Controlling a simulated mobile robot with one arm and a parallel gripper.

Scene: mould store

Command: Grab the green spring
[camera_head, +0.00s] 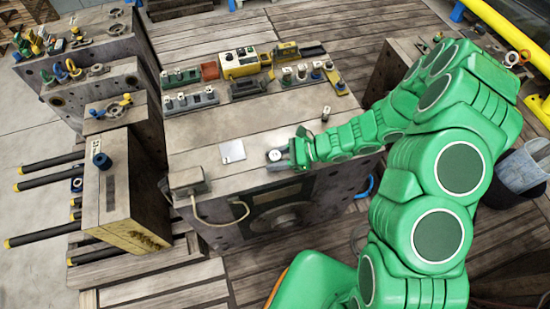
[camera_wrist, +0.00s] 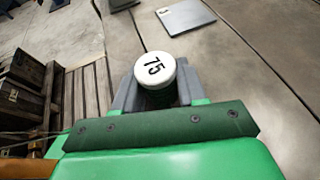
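An upright piece with a round white cap marked "75" (camera_wrist: 154,68) stands between my gripper's two grey fingers (camera_wrist: 158,92). Below the cap its body looks dark green; most of it is hidden by the cap and fingers, so I cannot make out coils. In the head view the white cap (camera_head: 273,155) shows at the tip of my gripper (camera_head: 279,157), low over the front part of the large steel block (camera_head: 240,130). The fingers sit on either side of the piece; whether they press on it is not clear.
A flat pale plate (camera_head: 232,151) lies left of my gripper. A grey box (camera_head: 187,178) with a cable is at the block's left front corner. A small upright piece (camera_head: 326,113) stands behind. Trays of parts (camera_head: 247,64) fill the back. Mould blocks (camera_head: 120,190) stand at left.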

